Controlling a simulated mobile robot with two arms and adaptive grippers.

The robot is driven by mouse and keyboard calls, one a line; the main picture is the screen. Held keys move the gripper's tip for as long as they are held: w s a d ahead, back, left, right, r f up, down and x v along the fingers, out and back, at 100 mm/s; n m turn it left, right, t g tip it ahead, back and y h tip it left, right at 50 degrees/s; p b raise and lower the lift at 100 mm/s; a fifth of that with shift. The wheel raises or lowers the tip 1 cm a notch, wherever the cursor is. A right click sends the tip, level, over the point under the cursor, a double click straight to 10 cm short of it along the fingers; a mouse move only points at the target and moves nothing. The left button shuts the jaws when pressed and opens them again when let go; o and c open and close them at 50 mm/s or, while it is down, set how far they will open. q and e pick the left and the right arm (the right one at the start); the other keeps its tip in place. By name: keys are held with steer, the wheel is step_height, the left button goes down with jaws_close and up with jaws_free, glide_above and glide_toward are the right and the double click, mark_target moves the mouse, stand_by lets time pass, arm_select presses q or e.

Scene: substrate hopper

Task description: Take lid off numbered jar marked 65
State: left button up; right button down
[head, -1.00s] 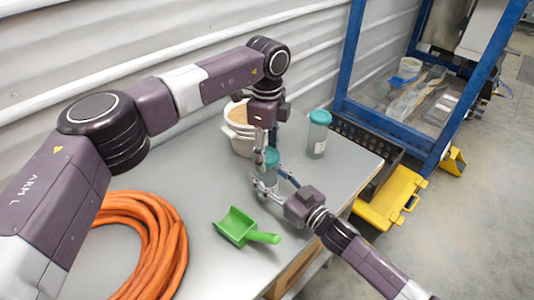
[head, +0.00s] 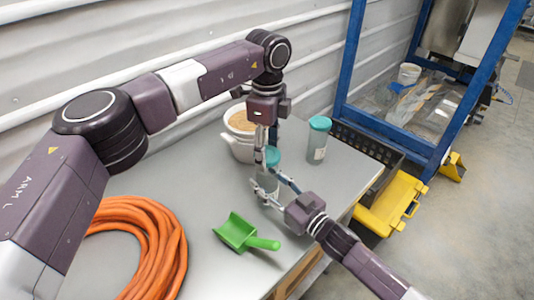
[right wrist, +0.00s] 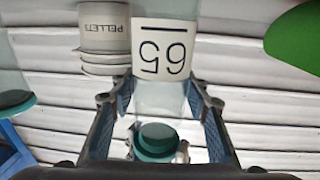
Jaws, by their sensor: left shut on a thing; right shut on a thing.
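The jar (head: 267,184) has a clear body and a teal lid (head: 273,157) and stands near the middle of the bench. In the right wrist view its white label (right wrist: 163,47) reads 65, upside down, and the lid (right wrist: 157,139) shows below. My right gripper (head: 262,181) is shut on the jar's body from the front right. My left gripper (head: 266,161) comes down from above and is shut at the lid. Fingers hide part of the jar and lid; I cannot tell whether there is a gap between them.
A second teal-lidded jar (head: 316,143) stands to the right. Behind is a white bucket (head: 237,147), labelled PELLETS in the wrist view. A green scoop (head: 238,231) and orange hose (head: 150,240) lie on the bench (head: 205,195). A black crate (head: 365,142) is at right.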

arm_select(q)
step_height(320, 180, up, 3)
steer(key=shift+r, duration=0.15)
arm_select(e)
steer(key=shift+r, duration=0.1)
steer(key=c, duration=1)
jaws_free()
steer(key=v, duration=1.2)
